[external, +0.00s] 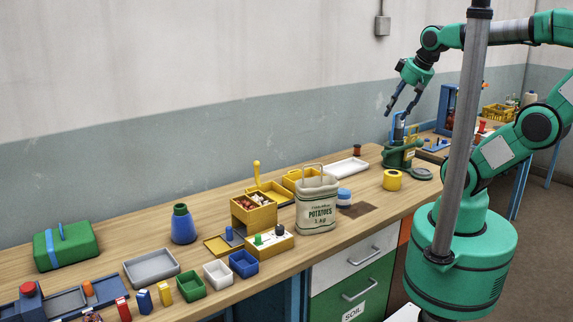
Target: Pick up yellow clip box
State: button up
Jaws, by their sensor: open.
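My gripper (399,111) is open and empty, high above the back right part of the workbench, fingers pointing down. Several yellow boxes stand together mid-bench, well left of and below my gripper. One is a yellow box (254,215) with small brown and red items in it. Behind it is an open yellow tray or box (270,191) with an upright yellow piece at its back. Another yellow box (297,176) is partly hidden by the potato sack. I cannot tell which one is the clip box.
The potato sack (317,208) stands upright at the bench's front. A green press-like tool (396,157) stands below my gripper, beside a yellow roll (392,180). A blue bottle (183,226), small coloured bins (243,263) and a green case (66,246) are to the left.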

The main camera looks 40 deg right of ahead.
jog(key=w+a+r+n+g+y+p, duration=0.15)
jog(key=w+a+n, duration=0.25)
jog(key=w+a, duration=0.65)
jog(key=w+a+r+n+y+p, duration=0.25)
jog(key=w+a, duration=0.55)
jog(key=a, duration=0.6)
jog(key=w+a+f+n+g+p, duration=0.1)
jog(key=a+f+n, duration=0.1)
jog(key=a, duration=0.5)
jog(key=w+a+f+n, duration=0.1)
jog(key=a+f+n, duration=0.1)
jog(key=a, duration=0.5)
jog(key=s+a+f+n+g+p, duration=0.15)
jog(key=a+f, duration=0.35)
jog(key=a, duration=0.7)
jog(key=s+a+f+n+p, duration=0.1)
jog(key=s+a+f+n, duration=0.3)
jog(key=a, duration=0.8)
jog(key=s+a+f+n+g+p, duration=0.1)
jog(key=s+a+f, duration=0.4)
jog(key=a+f, duration=0.2)
jog(key=s+a+f+n+p, duration=0.1)
jog(key=s+a+f, duration=0.4)
jog(key=a, duration=0.6)
notch_tip(320, 180, down, 2)
jog(key=shift+s+f+g, duration=0.2)
jog(key=shift+g, duration=0.2)
jog(key=shift+f, duration=0.1)
